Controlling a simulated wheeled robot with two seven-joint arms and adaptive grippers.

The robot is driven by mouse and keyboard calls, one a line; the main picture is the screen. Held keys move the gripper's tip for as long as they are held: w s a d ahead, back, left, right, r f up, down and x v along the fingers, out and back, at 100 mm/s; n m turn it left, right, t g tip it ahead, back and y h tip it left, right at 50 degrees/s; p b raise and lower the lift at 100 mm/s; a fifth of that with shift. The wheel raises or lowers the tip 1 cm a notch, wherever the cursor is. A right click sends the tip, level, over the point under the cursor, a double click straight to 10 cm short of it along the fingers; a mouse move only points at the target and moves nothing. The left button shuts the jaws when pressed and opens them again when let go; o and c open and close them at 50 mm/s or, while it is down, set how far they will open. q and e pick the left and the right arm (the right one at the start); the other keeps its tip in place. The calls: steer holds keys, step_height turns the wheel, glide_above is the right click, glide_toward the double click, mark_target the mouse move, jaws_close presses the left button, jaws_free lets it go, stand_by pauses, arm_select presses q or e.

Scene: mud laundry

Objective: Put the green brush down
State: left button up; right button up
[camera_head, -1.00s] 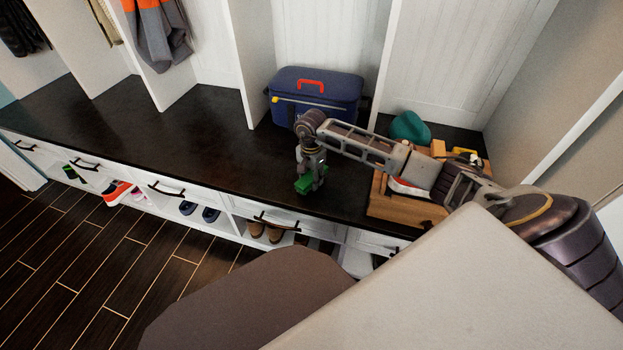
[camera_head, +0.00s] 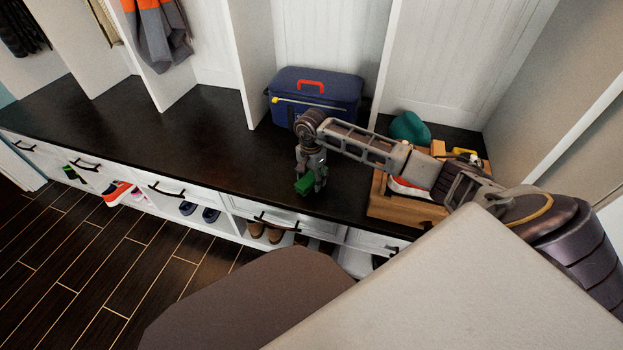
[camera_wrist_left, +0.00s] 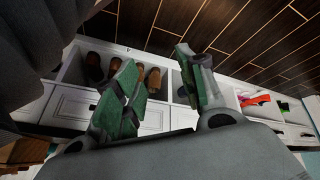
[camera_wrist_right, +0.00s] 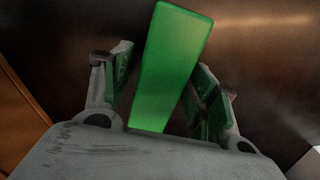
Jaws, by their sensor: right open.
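The green brush (camera_head: 304,185) is at the dark bench top near its front edge, below my right gripper (camera_head: 314,178). In the right wrist view the brush (camera_wrist_right: 172,65) shows as a bright green block between the two fingers of that gripper (camera_wrist_right: 158,85). The fingers are spread, with a visible gap on each side of the brush. Its underside is hidden, so I cannot tell exactly how it rests. My left gripper (camera_wrist_left: 158,85) shows only in its own wrist view, open and empty, with shoe cubbies and floor beyond it.
The dark bench top (camera_head: 150,125) is clear to the left. A blue bag (camera_head: 315,95) stands behind the gripper. A wooden crate (camera_head: 395,207) with several items and a teal object (camera_head: 410,127) are at the right under my arm. Brown shoes (camera_head: 265,232) sit in a cubby below.

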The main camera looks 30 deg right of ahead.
mark_target(311, 176)
step_height(311, 176, up, 10)
steer(key=p, duration=0.3)
steer(key=shift+w+r, duration=0.1)
steer(key=shift+r, duration=0.15)
arm_select(q)
step_height(311, 176, up, 6)
steer(key=a+g+y, duration=0.1)
steer(key=a, duration=0.1)
steer(key=shift+s+r, duration=0.25)
steer(key=shift+s, duration=0.15)
arm_select(e)
steer(key=shift+r, duration=0.55)
arm_select(q)
steer(key=shift+a, duration=0.1)
